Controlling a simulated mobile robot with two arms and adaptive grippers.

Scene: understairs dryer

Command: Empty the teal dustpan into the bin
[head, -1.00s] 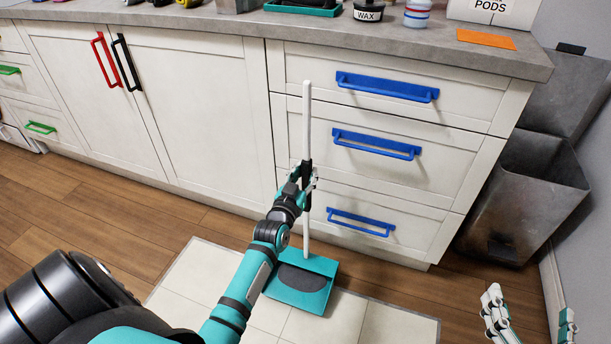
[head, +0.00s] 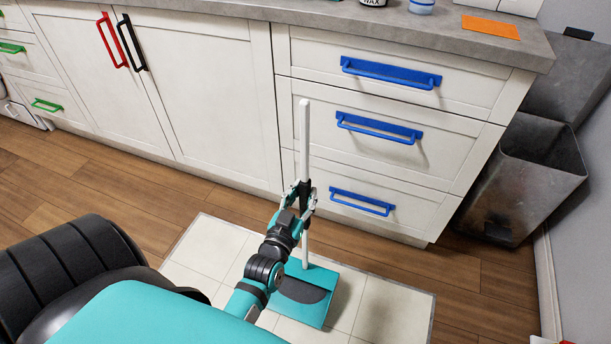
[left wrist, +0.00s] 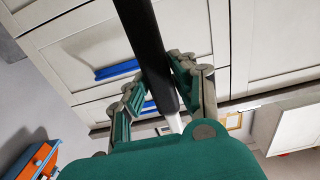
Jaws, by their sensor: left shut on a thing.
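The teal dustpan (head: 318,309) is low in the middle of the head view, over the pale tiled mat. Its tall white handle (head: 304,135) stands nearly upright. A dark grey patch lies on the pan; I cannot tell whether it is dirt. My left gripper (head: 304,196) is shut on the handle. In the left wrist view the handle's black grip (left wrist: 148,45) runs between the fingers. The bin (head: 530,185) is grey metal, open at the top, and stands at the right beside the drawers. I cannot tell whether the pan touches the mat. My right gripper is not clearly visible.
White drawers with blue handles (head: 380,128) stand behind the dustpan, under a grey counter (head: 300,14). The mat (head: 390,310) lies on a wooden floor (head: 480,280). Floor between the mat and the bin is clear. A grey wall (head: 590,230) bounds the right.

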